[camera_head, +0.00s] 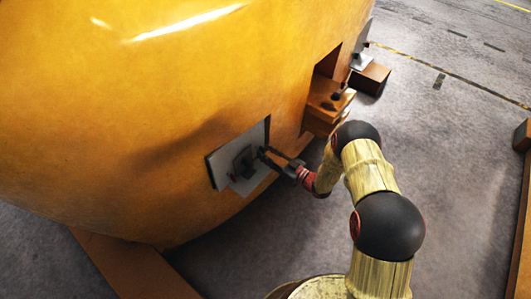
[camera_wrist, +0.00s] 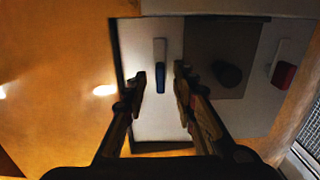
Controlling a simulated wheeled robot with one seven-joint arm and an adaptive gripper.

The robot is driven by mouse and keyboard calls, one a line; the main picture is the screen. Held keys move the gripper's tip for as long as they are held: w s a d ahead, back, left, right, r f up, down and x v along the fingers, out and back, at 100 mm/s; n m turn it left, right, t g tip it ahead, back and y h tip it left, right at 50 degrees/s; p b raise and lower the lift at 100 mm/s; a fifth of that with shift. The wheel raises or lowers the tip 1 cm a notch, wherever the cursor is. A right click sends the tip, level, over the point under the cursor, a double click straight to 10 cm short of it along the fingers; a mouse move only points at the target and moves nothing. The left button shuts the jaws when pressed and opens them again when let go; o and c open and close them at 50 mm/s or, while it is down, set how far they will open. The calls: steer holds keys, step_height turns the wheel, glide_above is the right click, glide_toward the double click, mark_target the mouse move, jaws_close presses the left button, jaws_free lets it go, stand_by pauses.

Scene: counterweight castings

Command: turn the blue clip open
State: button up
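The blue clip (camera_wrist: 160,78) shows in the wrist view as a small dark blue end on a pale upright strip (camera_wrist: 160,50), mounted on a light panel (camera_wrist: 140,42). My gripper (camera_wrist: 161,75) is open, with one finger on each side of the blue end. The blue end lies in the gap between the fingertips, and I see no finger touching it. How deep the fingers reach around it is hard to tell. In the head view my gripper (camera_head: 264,153) is at the grey panel (camera_head: 219,168) on the big yellow casting. The clip cannot be made out there.
Right of the clip in the wrist view are a brown plate (camera_wrist: 205,45) with a dark knob (camera_wrist: 228,74) and a red piece (camera_wrist: 284,75). The yellow casting (camera_head: 130,110) fills the left of the head view. Grey floor (camera_head: 445,150) is open at right.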

steer(key=v, duration=1.1)
steer(key=shift+s+d, duration=0.15)
steer(key=shift+s, duration=0.05)
steer(key=shift+f, duration=0.1)
